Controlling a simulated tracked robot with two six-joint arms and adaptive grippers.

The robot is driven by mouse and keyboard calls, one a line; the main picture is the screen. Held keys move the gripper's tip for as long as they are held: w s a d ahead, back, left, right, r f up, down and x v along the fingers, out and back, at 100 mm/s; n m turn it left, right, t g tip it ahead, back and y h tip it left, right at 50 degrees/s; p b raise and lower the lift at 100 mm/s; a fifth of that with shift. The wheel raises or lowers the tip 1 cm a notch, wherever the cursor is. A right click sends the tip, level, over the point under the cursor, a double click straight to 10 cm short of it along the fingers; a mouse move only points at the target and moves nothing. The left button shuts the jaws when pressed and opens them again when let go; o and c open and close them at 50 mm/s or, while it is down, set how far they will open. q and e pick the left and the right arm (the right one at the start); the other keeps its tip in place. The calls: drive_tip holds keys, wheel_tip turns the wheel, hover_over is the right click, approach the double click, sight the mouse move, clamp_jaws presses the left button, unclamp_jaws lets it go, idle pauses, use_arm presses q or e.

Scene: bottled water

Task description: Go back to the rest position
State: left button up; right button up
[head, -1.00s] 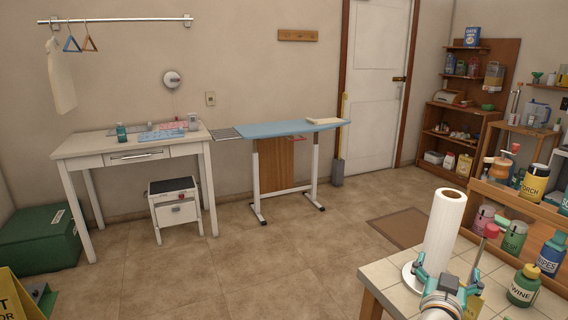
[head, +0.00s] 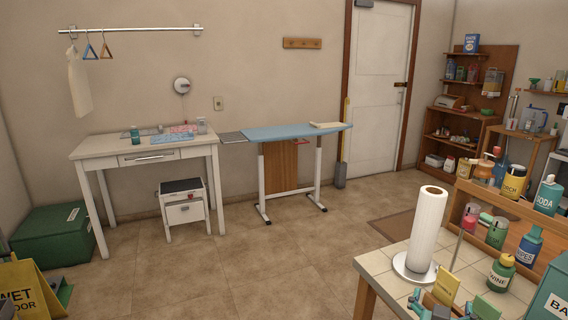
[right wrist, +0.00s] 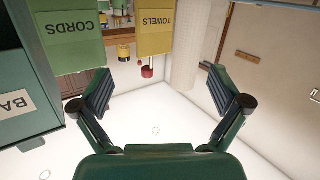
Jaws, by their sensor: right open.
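My right gripper (head: 432,304) shows at the bottom edge of the head view, low in front of the white paper roll (head: 427,228) on the tiled table (head: 378,262). In the right wrist view my right gripper (right wrist: 163,92) has its two dark green fingers spread wide, with nothing between them. Beyond the fingers hang into view, upside down, a green box marked CORDS (right wrist: 67,40) and a yellow one marked TOWELS (right wrist: 155,28). My left gripper is in neither view.
A wooden shelf of bottles is behind. The floor (head: 270,265) in the middle is clear. A yellow wet-floor sign (head: 28,285) stands at lower left.

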drive_tip(key=s+a+f+n+g+y+p, duration=0.2)
drive_tip(key=s+a+f+g+y, duration=0.15)
drive_tip(key=a+f, duration=0.45)
drive_tip(key=s+a+f+n+g+y+p, duration=0.25)
drive_tip(key=s+f+y, duration=0.2)
drive_tip(key=f, duration=0.75)
drive_tip(key=s+a+f+g+y, duration=0.2)
drive_tip(key=s+a, duration=0.4)
drive_tip(key=s, duration=0.4)
drive_tip(key=s+a+f+g+y+p, duration=0.1)
drive_tip(key=s+a+f+g+y, duration=0.2)
drive_tip(key=s, duration=0.6)
drive_tip(key=a+f+m+g, duration=0.1)
drive_tip(key=a+f+g, duration=0.1)
drive_tip(key=a, duration=0.1)
drive_tip(key=shift+s+f, duration=0.25)
drive_tip(key=shift+s, duration=0.15)
